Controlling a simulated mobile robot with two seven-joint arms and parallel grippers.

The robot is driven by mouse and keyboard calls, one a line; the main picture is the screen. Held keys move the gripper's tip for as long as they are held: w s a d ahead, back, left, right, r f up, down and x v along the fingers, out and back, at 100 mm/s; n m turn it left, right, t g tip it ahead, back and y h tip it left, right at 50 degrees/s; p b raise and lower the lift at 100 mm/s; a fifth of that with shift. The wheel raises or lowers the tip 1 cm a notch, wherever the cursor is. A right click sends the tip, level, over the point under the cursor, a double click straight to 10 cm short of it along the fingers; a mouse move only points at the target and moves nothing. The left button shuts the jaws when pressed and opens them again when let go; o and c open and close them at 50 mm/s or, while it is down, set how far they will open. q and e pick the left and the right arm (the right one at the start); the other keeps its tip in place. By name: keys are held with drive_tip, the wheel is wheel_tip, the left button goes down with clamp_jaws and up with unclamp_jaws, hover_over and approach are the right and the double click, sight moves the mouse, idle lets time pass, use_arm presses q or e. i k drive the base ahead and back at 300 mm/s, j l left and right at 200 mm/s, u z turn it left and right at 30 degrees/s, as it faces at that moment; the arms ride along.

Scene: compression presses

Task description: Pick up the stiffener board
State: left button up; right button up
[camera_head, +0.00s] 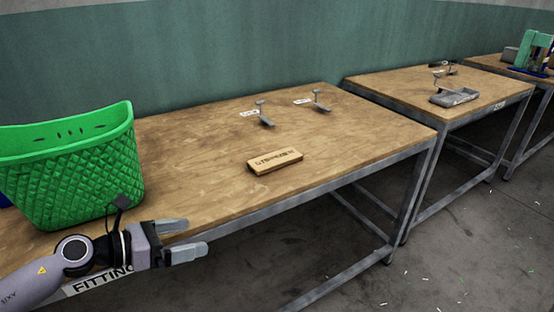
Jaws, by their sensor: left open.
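The stiffener board looks to be the small flat tan block (275,161) with dark printing on it. My left gripper (196,238) is at the lower left, by the bench's front edge, to the left of the block and nearer to me. Its two fingers point right and stand apart, with nothing between them. My right gripper is not in view.
A green basket (80,175) stands on the bench's left end, just behind my left arm. Two small metal pieces (264,115) with white labels are at the back. A second bench (400,85) holds a grey tray (454,97). The bench around the block is clear.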

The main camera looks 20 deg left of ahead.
sight(262, 164)
drive_tip(key=i, duration=0.95)
